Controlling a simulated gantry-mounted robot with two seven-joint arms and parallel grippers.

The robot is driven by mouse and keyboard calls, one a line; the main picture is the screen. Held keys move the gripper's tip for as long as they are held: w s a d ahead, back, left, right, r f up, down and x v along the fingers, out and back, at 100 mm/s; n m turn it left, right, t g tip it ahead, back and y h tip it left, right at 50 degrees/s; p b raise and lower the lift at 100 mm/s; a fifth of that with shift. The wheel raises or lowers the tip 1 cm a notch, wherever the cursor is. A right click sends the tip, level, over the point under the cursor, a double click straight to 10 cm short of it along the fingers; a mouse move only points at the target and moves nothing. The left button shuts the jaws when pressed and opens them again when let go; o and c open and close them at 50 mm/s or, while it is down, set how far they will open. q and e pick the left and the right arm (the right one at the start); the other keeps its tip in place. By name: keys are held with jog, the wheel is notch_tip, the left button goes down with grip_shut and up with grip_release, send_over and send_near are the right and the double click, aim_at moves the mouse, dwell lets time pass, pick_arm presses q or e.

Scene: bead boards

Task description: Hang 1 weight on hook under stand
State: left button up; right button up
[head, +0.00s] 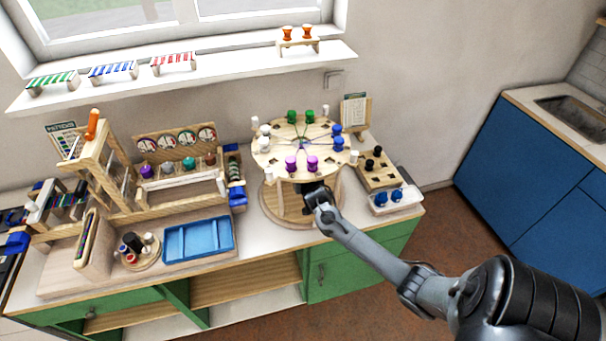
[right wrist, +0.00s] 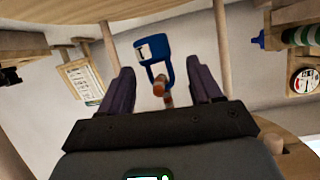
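The round wooden stand (head: 280,155) has coloured pegs around its top and a wooden base (head: 283,205) below. My right gripper (head: 318,192) is at the stand's front, below its top; the arm hides part of the space there. In the right wrist view my right gripper (right wrist: 163,88) has its dark fingers wide apart. A blue open-framed piece with a pale label (right wrist: 150,50) shows between and beyond them, with a copper-coloured rod end (right wrist: 158,88). Whether this piece is the hook or a weight I cannot tell. No finger contact is visible. My left gripper is not in view.
A wooden block with black pegs (head: 378,183) and a clear tray with blue pieces (head: 395,208) stand right of the stand. A blue tray (head: 165,258), a rack of coloured pieces (head: 170,182) and a wooden frame (head: 85,165) are left. The stand's legs (right wrist: 223,45) flank my gripper.

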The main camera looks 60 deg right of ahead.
jog(key=shift+s, duration=0.1)
jog(key=shift+n+y, duration=0.4)
jog(key=shift+y, duration=0.3)
jog(key=s+a, duration=0.5)
jog(key=s+a+p, duration=0.1)
jog(key=s+a, duration=0.4)
jog(key=shift+s+a+f, duration=0.15)
jog(key=shift+a, duration=0.15)
jog(key=s+a+f+n+g+y, duration=0.1)
jog(key=s+a+n+y, duration=0.15)
jog(key=a, duration=0.55)
jog(key=s+a+f+n+y, duration=0.1)
jog(key=s+a+y, duration=0.15)
jog(key=a, duration=0.65)
jog(key=s+a+r+n+g+y, duration=0.4)
jog(key=s+a+n, duration=0.3)
jog(key=s+a, duration=0.45)
notch_tip(320, 180, up, 25)
jog(key=w+a+g+p, duration=0.1)
jog(key=p, duration=2.4)
jog(key=shift+w+h, duration=0.25)
jog(key=shift+h, duration=0.05)
